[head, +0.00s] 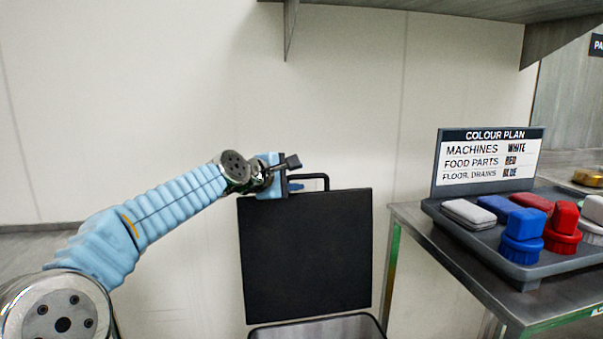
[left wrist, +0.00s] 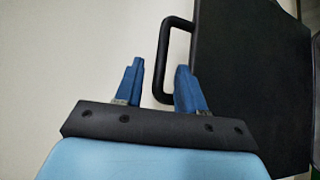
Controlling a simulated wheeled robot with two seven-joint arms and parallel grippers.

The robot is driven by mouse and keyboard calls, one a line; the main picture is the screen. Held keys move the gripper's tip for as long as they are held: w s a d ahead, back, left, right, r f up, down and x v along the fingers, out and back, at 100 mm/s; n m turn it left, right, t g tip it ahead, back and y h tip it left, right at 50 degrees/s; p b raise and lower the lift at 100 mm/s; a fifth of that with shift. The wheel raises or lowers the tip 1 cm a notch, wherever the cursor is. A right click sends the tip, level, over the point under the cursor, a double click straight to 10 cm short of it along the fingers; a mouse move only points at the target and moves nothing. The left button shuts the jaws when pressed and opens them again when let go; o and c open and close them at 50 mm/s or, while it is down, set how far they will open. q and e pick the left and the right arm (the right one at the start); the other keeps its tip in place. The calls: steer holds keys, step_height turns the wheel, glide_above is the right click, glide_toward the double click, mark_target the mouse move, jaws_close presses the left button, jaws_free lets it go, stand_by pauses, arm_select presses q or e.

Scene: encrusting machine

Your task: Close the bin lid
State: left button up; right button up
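The black bin lid (head: 306,255) stands open and upright against the wall, above the bin (head: 320,328), whose rim shows at the bottom of the head view. A black handle loop (head: 322,178) sticks out from the lid's top edge. My left gripper (head: 291,174) is at the lid's top left corner, close to the handle. In the left wrist view its two blue fingers (left wrist: 160,88) are apart. The handle bar (left wrist: 164,62) shows between them in the picture, with the right finger overlapping its lower end. I cannot tell whether they touch. My right gripper is out of view.
A metal table (head: 405,215) stands right of the bin, with a grey tray (head: 470,245) of coloured brushes and pads and a colour plan sign (head: 490,160). A shelf (head: 430,8) hangs above. The wall left of the lid is clear.

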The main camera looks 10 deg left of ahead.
mark_target(299, 177)
arm_select(q)
steer(key=shift+x, duration=1.75)
jaws_close()
